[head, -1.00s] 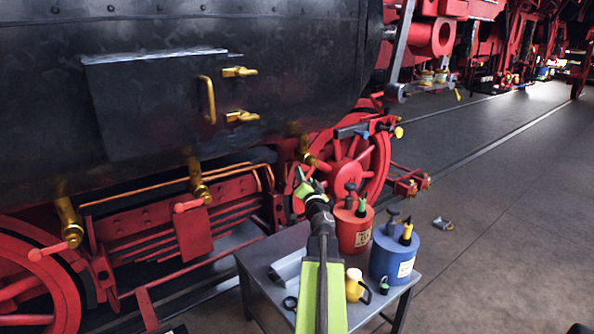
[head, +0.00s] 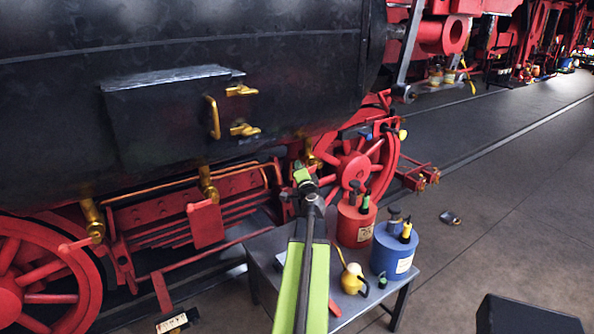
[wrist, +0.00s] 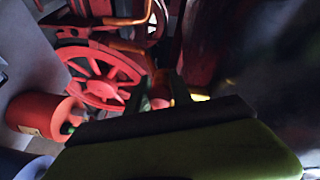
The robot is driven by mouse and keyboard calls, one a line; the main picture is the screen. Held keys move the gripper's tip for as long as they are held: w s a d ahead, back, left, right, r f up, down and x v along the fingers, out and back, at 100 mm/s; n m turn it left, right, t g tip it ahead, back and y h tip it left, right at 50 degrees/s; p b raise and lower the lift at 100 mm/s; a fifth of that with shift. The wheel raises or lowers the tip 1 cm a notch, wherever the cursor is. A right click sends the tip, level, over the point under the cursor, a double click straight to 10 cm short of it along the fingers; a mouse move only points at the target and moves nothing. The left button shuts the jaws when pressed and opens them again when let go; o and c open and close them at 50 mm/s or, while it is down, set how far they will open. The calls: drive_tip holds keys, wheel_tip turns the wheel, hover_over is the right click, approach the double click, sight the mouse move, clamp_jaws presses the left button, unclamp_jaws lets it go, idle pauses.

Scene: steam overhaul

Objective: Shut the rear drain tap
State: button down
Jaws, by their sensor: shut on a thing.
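Three brass drain taps hang under the black tank in the head view: a left one (head: 93,220), a middle one (head: 208,185) and a right one (head: 311,152). Which tap is the rear one is not marked. In the wrist view, the fingers (wrist: 160,94) are close together, with a small bright yellow part (wrist: 199,97) just to their right.
A grey table (head: 263,246) below my arm bears a red can (head: 356,228), a blue can (head: 392,252) and a small yellow oiler (head: 351,280). A red spoked wheel (head: 350,170) is behind the gripper.

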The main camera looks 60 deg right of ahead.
idle(0.3)
drive_tip(key=c, duration=1.1)
unclamp_jaws()
drive_tip(key=shift+w+d, duration=0.15)
drive_tip(key=shift+c, duration=0.2)
